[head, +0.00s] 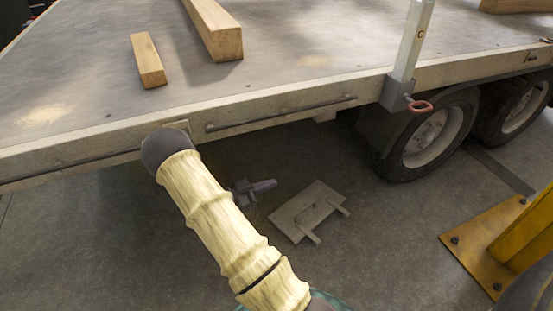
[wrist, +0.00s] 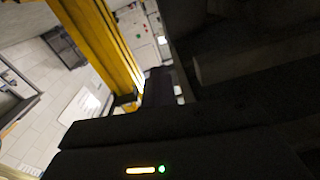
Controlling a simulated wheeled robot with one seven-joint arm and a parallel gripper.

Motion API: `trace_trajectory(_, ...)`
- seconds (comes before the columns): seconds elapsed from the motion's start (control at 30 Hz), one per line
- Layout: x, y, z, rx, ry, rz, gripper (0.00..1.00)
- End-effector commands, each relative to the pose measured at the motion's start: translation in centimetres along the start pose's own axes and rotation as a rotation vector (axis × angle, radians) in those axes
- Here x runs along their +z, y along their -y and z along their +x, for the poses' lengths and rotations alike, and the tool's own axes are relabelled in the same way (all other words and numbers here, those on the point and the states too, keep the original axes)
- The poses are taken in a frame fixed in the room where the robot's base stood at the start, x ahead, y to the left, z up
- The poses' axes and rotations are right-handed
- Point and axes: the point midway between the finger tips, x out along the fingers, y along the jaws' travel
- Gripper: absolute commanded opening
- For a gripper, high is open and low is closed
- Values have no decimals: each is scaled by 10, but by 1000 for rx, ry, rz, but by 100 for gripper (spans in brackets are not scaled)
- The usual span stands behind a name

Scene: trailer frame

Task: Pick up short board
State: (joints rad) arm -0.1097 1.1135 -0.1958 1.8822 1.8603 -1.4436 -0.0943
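The short board (head: 148,60) is a light wooden block lying flat on the trailer bed (head: 90,75), left of a longer timber. In the head view my arm in its beige sleeve rises from the bottom to a dark joint at the trailer's near edge, apart from the board. My gripper cannot be made out clearly there; a small dark part beside the sleeve may belong to it. In the wrist view the dark body of my gripper (wrist: 158,90) fills the bottom, with a lit indicator. Its fingers are too dark to read. No board shows in that view.
A longer timber (head: 212,28) lies right of the short board. A pale upright post (head: 408,45) stands on the trailer's edge above the wheels (head: 435,135). A yellow post base (head: 490,235) is at right. A flat board-like piece (head: 308,211) lies on the floor.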

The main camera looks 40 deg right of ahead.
Motion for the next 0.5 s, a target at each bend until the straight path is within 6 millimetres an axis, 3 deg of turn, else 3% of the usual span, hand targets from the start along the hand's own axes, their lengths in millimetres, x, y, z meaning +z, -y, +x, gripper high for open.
trace_trajectory(0.07, 0, 0, 0, 0, 0, 0, 0)
trace_trajectory(0.27, 0, 0, 0, 0, 0, 0, 39)
trace_trajectory(0.5, 0, 0, 0, 0, 0, 0, 40)
